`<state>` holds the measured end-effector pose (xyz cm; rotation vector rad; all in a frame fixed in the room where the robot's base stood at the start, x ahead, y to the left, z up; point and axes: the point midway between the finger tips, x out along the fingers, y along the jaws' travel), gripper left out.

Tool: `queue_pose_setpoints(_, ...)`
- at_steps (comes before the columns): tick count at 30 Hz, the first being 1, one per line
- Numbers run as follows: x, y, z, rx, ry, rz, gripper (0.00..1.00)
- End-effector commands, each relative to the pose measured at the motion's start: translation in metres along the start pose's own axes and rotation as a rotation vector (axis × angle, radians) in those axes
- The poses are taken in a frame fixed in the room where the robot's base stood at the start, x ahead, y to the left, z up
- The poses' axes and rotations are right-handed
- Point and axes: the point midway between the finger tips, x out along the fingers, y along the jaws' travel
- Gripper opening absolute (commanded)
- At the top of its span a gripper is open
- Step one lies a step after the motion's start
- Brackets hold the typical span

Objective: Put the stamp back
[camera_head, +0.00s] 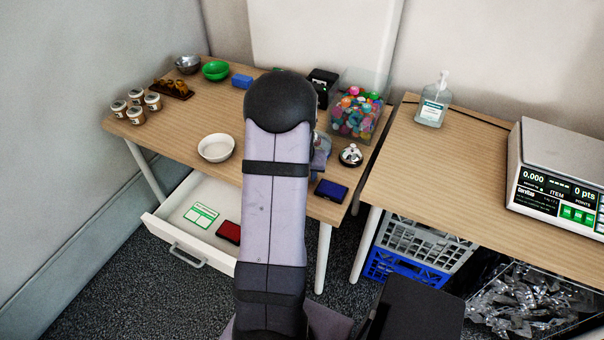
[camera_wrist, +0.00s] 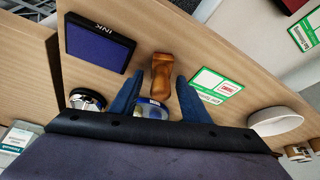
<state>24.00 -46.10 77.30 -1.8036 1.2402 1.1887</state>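A stamp with a brown wooden handle (camera_wrist: 161,72) is on the table in the wrist view, in line with the gap between my fingers. My gripper (camera_wrist: 160,82) is open, with its two dark blue fingers apart and clear space on both sides of the handle. I cannot tell how far the fingertips are above the handle. In the head view my arm hides the stamp and most of my gripper. A dark rack (camera_head: 172,89) with several brown wooden pieces stands at the table's back left. A blue ink pad (camera_wrist: 95,45) also shows in the head view (camera_head: 331,190).
A green-edged card (camera_wrist: 215,86) lies right of the stamp, with a white bowl (camera_wrist: 275,121) beyond. A bell (camera_wrist: 87,99) stands left. The drawer (camera_head: 175,233) is open, holding a card and a red pad (camera_head: 229,232). A candy box (camera_head: 357,112) stands behind.

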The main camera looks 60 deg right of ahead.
Motion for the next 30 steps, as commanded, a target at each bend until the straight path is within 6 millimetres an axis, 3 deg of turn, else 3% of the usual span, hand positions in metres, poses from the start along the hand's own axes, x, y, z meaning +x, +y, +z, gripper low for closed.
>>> queue_pose_setpoints(14,-0.009,0.0,-0.002,0.0,0.002,0.0,0.42)
queue_pose_setpoints(20,-0.032,0.0,-0.003,-0.001,0.004,0.0,0.42)
queue_pose_setpoints(30,-0.088,0.0,-0.003,0.0,0.004,0.0,0.42)
